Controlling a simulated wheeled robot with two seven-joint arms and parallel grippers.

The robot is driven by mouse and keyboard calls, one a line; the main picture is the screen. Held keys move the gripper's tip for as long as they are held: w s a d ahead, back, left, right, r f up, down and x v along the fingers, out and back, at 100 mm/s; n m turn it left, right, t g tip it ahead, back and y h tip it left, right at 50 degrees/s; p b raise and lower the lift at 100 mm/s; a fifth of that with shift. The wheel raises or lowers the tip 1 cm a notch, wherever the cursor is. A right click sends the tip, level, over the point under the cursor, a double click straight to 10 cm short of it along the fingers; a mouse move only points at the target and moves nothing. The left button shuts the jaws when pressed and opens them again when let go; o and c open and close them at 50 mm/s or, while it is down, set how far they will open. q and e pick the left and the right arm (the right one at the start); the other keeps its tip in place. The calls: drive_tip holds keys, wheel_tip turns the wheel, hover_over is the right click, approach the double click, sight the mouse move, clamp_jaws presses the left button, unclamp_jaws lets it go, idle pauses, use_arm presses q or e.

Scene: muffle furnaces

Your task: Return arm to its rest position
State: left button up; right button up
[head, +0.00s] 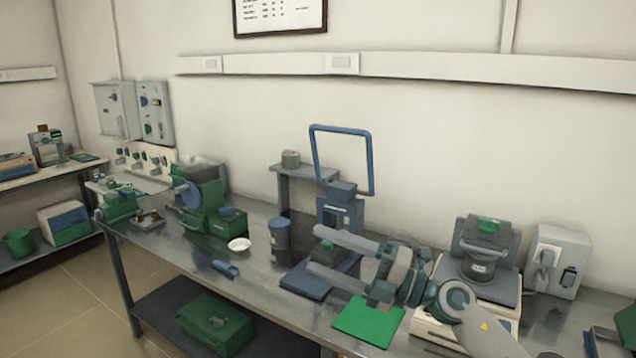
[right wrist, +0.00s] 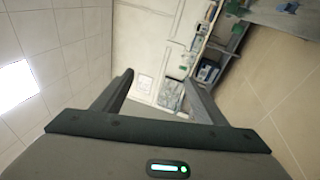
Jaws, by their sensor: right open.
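My right arm comes in from the lower right in the head view. Its gripper (head: 315,255) is open and points left above the bench, in front of the blue press-like device (head: 340,210). Nothing shows between its two fingers. In the right wrist view the two fingers of my right gripper (right wrist: 158,82) stand apart with only the far wall and room between them. My left gripper is not in view.
The grey bench (head: 180,262) carries a green machine (head: 203,212), a white dish (head: 239,244), a dark canister (head: 280,240), a green mat (head: 367,321) and a grey device (head: 484,255) at right. A socket box (head: 560,262) stands by the wall.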

drive_tip(key=s+d+f+m+t+h, duration=0.1)
drive_tip(key=d+f+m+t+h, duration=0.45)
drive_tip(key=m, duration=0.55)
drive_tip(key=s+d+f+m+t+h, duration=0.1)
drive_tip(key=d+f+m+t+h, duration=0.2)
drive_tip(key=d+m+t+h, duration=0.65)
drive_tip(key=s+d+f+m+g+h, duration=0.2)
drive_tip(key=s+d+f+m+g, duration=0.15)
drive_tip(key=f, duration=0.55)
drive_tip(key=s+d+f+m+g+h, duration=0.25)
drive_tip(key=s+f+m, duration=0.2)
drive_tip(key=f, duration=0.35)
drive_tip(key=s+f+m+g, duration=0.1)
drive_tip(key=s+f+g, duration=0.65)
drive_tip(key=s, duration=0.75)
drive_tip(key=s+f+m+g, duration=0.2)
drive_tip(key=s+f+g, duration=0.3)
drive_tip(key=s+f, duration=0.8)
wheel_tip(320, 180, down, 21)
drive_tip(key=a+y, duration=0.1)
drive_tip(key=a, duration=0.1)
drive_tip(key=s+f, duration=0.6)
drive_tip(key=f, duration=0.4)
drive_tip(key=s+d+f, duration=0.1)
drive_tip(key=s+f, duration=0.5)
drive_tip(key=f, duration=0.4)
drive_tip(key=shift+s+d+n, duration=0.2)
drive_tip(key=shift+s+n, duration=0.05)
drive_tip(key=shift+n, duration=0.1)
